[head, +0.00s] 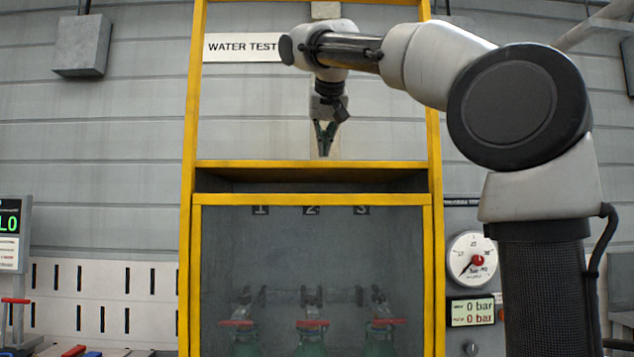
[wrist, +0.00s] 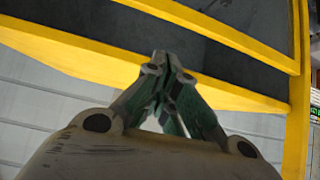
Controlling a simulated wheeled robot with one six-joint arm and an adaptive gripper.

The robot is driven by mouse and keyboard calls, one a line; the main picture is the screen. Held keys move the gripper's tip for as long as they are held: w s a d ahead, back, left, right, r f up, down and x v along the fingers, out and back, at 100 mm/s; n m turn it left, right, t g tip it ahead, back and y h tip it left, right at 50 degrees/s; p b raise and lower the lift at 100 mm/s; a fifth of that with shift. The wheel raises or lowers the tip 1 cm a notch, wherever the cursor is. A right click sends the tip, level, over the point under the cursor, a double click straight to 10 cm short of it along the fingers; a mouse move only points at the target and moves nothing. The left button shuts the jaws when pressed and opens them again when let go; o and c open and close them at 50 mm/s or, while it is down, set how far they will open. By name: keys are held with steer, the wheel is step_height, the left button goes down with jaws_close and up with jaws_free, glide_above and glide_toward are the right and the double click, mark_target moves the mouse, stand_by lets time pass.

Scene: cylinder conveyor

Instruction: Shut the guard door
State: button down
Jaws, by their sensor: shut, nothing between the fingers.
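The guard door (head: 312,199) is a yellow-framed, hazy clear panel low in the yellow frame, in front of several green cylinders (head: 310,342) with red handles. A dark band (head: 310,181) lies between its top bar and the yellow crossbar (head: 310,164) above. I cannot tell whether the door is fully shut. My gripper (head: 324,153) points down, shut and empty, just above the crossbar in the picture. In the wrist view its closed fingertips (wrist: 164,62) overlap the dark band and a wide yellow bar (wrist: 60,50); I cannot tell if they touch.
Yellow posts (head: 187,240) (head: 438,250) flank the door. A WATER TEST sign (head: 240,47) hangs at the upper left of the frame. A pressure gauge (head: 472,258) and a display reading 0 bar (head: 472,312) stand at the right. The upper frame opening around my gripper looks clear.

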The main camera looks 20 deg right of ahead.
steer(key=shift+m+g, duration=0.4)
steer(key=shift+g, duration=0.1)
steer(key=x, duration=0.3)
steer(key=s+x, duration=0.1)
steer(key=x, duration=0.2)
steer(key=d+f+x, duration=0.1)
steer(key=x, duration=0.3)
steer(key=shift+s+f, duration=0.15)
steer(key=shift+s, duration=0.05)
